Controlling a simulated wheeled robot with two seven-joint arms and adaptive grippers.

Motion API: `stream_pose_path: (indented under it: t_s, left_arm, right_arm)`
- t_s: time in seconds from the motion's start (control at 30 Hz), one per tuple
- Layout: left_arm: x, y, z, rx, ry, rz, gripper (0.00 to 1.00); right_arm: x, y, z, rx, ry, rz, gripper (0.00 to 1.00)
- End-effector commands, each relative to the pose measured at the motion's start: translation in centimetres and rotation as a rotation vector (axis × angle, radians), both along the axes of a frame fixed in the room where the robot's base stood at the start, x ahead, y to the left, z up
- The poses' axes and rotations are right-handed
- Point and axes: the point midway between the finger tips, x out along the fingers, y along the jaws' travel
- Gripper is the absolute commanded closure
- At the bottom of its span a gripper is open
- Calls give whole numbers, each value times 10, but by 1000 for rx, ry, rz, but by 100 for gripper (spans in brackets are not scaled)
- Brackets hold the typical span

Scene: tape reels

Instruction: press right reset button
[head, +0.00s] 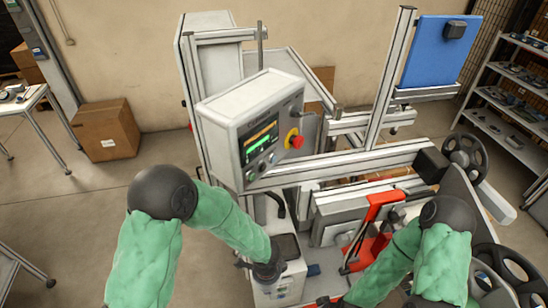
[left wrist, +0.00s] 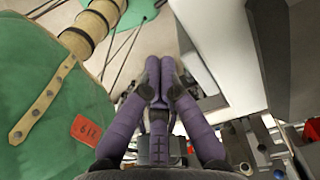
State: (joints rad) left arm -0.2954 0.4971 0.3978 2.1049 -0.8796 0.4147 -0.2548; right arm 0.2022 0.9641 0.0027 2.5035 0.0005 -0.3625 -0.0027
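The control box (head: 250,105) has a lit screen (head: 260,139) with green and orange marks. A row of small round buttons (head: 262,167) sits below the screen. Their labels are too small to read, so I cannot tell which is the right reset button. A red mushroom button (head: 294,139) on a yellow base is on the box's right part. In the left wrist view my left gripper (left wrist: 159,66) has its purple fingers together, with nothing seen between them. In the head view my left arm ends below the box, apart from the buttons. My right gripper is not seen; its arm reaches the bottom edge.
An aluminium frame rail (head: 345,163) runs right from the box. A red bracket (head: 378,208) stands by my right arm. A blue panel (head: 438,50) is at the upper right. A cardboard box (head: 104,130) is on the floor at left. Shelves (head: 510,85) stand at right.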

Motion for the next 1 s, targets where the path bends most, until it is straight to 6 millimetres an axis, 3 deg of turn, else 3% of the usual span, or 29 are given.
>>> stream_pose_path:
  t_s: [0.2, 0.5, 0.8, 1.0]
  left_arm:
    - [57, -11, 67, 221, -239, -398, 100]
    - [116, -41, 174, 512, -557, -715, 100]
    - [141, -79, 286, 756, -850, -859, 100]
    - [141, -95, 334, 852, -971, -884, 100]
  right_arm:
    - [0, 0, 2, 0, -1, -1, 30]
    - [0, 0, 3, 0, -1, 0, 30]
    - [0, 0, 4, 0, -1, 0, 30]
    - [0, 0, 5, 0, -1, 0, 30]
